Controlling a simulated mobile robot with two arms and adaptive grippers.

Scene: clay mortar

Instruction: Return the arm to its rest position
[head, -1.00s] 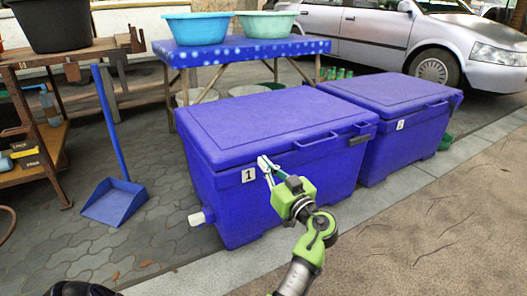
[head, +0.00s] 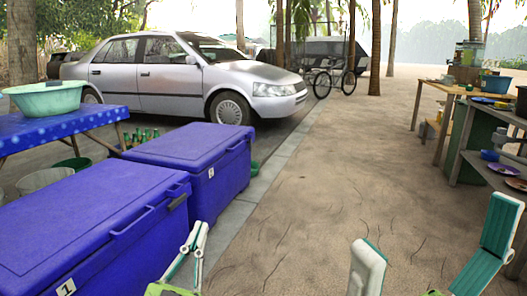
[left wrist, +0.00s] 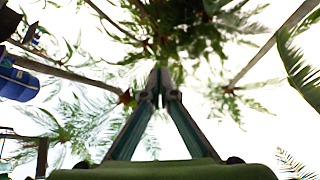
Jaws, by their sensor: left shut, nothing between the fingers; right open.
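My left gripper (head: 199,228) shows at the bottom of the head view, green with pale fingers. It is shut and empty, in front of the right side of the near blue cooler. In the left wrist view the fingers (left wrist: 159,82) meet at their tips and point up at palm crowns and bright sky, with nothing between them. My right gripper (head: 430,243) is at the lower right of the head view, its two pale and teal fingers wide apart and empty above the sandy ground.
Two closed blue coolers, the near one (head: 75,222) and the far one (head: 190,152), stand at left. A blue-covered table (head: 60,129) holds a green basin (head: 45,97). A silver car (head: 165,75) is behind. Wooden tables (head: 440,87) with dishes stand at right. Open sand lies between.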

